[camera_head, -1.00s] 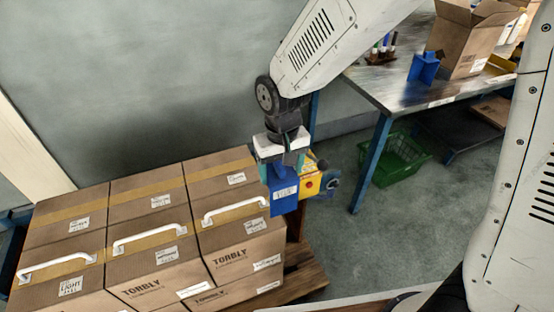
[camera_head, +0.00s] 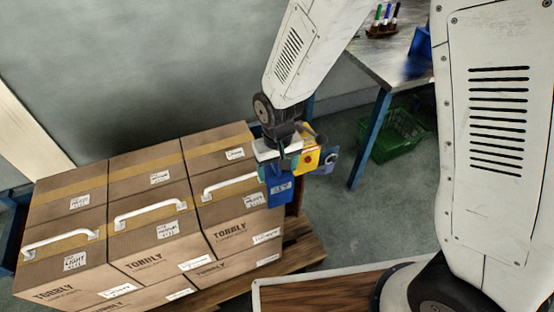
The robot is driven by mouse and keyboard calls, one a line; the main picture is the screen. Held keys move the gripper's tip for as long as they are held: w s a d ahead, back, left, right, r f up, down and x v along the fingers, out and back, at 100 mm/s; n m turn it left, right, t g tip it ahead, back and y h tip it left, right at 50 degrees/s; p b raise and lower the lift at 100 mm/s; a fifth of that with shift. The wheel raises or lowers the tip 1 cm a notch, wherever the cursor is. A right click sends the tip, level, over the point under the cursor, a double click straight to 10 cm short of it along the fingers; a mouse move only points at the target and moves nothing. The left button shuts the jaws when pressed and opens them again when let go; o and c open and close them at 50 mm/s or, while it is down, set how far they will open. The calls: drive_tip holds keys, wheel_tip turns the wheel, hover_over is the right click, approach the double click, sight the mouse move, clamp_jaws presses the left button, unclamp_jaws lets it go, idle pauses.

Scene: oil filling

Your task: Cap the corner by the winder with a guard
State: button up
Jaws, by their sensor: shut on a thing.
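My gripper (camera_head: 277,163) points down at the right side of the box stack and is shut on a blue corner guard (camera_head: 280,189) with a white label. The guard hangs over the right edge of the nearest right-hand box (camera_head: 232,227), close to its top corner. I cannot tell whether it touches the cardboard. A yellow device with a red button, seemingly the winder (camera_head: 306,157), is just right of and behind the guard. My gripper and the guard partly hide the winder and this corner.
Brown boxes with white handles stand on a wooden pallet (camera_head: 302,250). A metal-topped table (camera_head: 385,58) at the upper right holds another blue piece (camera_head: 425,48) and a pen holder (camera_head: 383,30). A green basket (camera_head: 396,134) sits below. My own arm covers the right side.

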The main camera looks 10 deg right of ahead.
sight(274, 172)
wheel_tip(274, 172, down, 10)
drive_tip(key=shift+f, duration=0.45)
drive_tip(key=shift+w+a+f, duration=0.3)
drive_tip(key=shift+a+f, duration=0.2)
drive_tip(key=shift+f, duration=0.05)
drive_tip(key=o, duration=1.3)
drive_tip(key=shift+o, duration=0.2)
wheel_tip(274, 172, up, 8)
drive_tip(key=shift+f, duration=0.1)
